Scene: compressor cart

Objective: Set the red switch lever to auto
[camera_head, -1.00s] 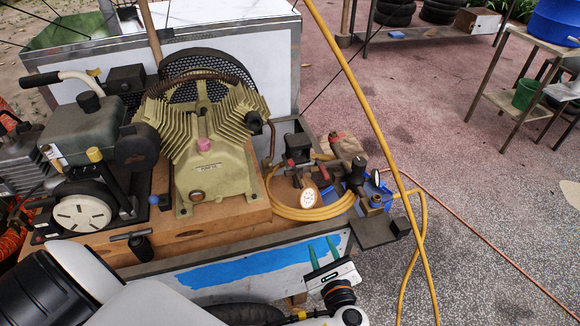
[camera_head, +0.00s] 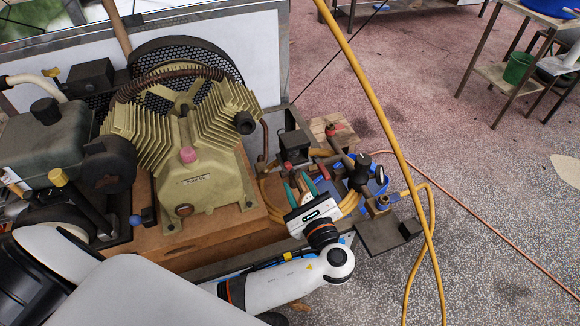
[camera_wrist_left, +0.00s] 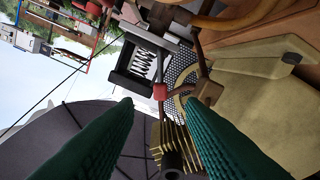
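My left gripper (camera_head: 297,184) has green fingers, apart and empty, over the coiled yellow hose in front of the black switch box (camera_head: 295,146). In the left wrist view the fingers (camera_wrist_left: 157,105) stand open on either side of the picture's middle. A small red piece (camera_wrist_left: 160,91), likely the switch lever, shows between and beyond the fingertips, beside a dark box-like part (camera_wrist_left: 138,66). I see no contact with it. The lever's setting and any auto mark cannot be read. In the head view the gripper hides part of this area. My right gripper is not in view.
The pale green compressor pump (camera_head: 199,185) stands left of the gripper, with the engine (camera_head: 45,145) farther left. A yellow hose (camera_head: 372,110) crosses at the right. A black valve handle (camera_head: 362,170) and brass fittings (camera_head: 383,202) stand close right of the gripper.

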